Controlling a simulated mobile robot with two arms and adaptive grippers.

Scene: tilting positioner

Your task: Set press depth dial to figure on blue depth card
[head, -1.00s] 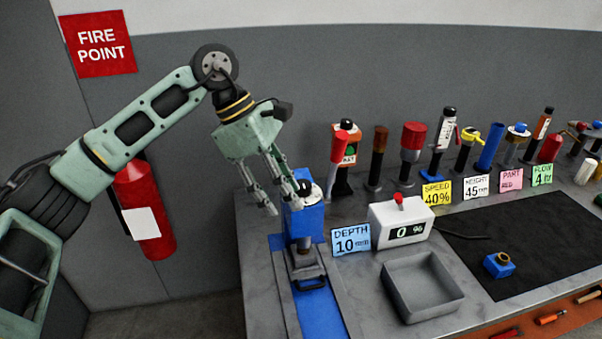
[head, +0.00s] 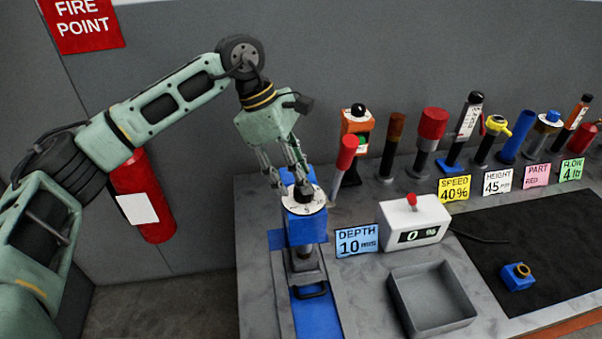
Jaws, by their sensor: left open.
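The blue depth card (head: 357,241) stands on the bench and reads "DEPTH 10 mm". Left of it is the blue press (head: 306,231) with a white, marked dial (head: 304,207) and a dark knob on its top. The dial's figures are too small to read surely. My left gripper (head: 288,184) is open, its fingers pointing down just above and behind the dial, beside the knob. I cannot tell whether a finger touches the knob. My right gripper is not in view.
A red-handled lever (head: 346,153) stands close right of the press. A white box (head: 416,222) reads "0 %". A grey tray (head: 432,300) sits in front of it. Several tools and cards line the back. A blue block (head: 516,277) lies on the black mat (head: 540,230).

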